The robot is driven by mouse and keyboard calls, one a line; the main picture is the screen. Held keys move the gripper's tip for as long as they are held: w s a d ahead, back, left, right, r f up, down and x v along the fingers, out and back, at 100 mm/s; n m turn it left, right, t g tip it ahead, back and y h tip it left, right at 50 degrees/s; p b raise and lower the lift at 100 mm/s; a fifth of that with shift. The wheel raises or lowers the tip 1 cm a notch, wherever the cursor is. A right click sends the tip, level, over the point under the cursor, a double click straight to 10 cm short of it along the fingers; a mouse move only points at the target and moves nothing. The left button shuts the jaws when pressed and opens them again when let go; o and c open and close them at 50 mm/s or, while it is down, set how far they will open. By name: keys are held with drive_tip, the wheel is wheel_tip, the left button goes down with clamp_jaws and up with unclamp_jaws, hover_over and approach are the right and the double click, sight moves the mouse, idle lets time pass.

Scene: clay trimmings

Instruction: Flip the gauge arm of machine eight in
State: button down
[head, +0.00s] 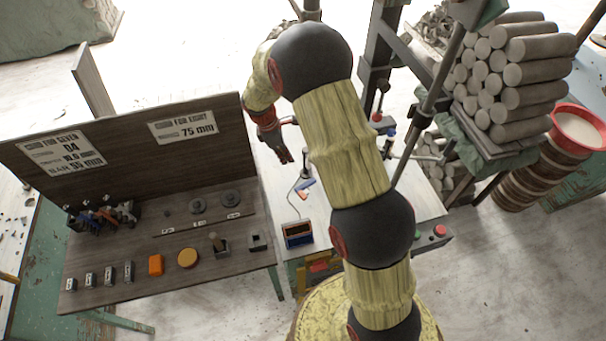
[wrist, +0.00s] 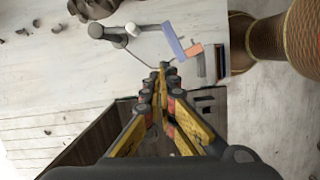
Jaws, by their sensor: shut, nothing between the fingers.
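The machine's pale table (head: 385,205) stands right of the brown bench, with a dark upright frame (head: 375,85) at its back. In the wrist view the blue bar (wrist: 172,40) and orange block (wrist: 193,50) lie beyond my fingertips, beside grey cylindrical parts (wrist: 118,35). I cannot tell which way the arm is swung. My gripper (head: 286,157) is shut and empty left of the post; its closed fingertips (wrist: 162,68) show in the wrist view.
A blue readout box (head: 298,232) with a wire sits at the table's front-left. The sign for eight (head: 183,127) reads 75 mm on the bench's back panel (head: 120,150). Red and green buttons (head: 431,238) sit at the right. A rack of clay rolls (head: 515,75) stands behind.

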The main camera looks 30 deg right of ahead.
drive_tip(key=s+d+p+x, duration=0.1)
drive_tip(key=d+x, duration=0.1)
drive_tip(key=x, duration=1)
drive_tip(key=shift+d+p, duration=0.35)
drive_tip(key=shift+p, duration=0.05)
drive_tip(key=shift+d, duration=0.1)
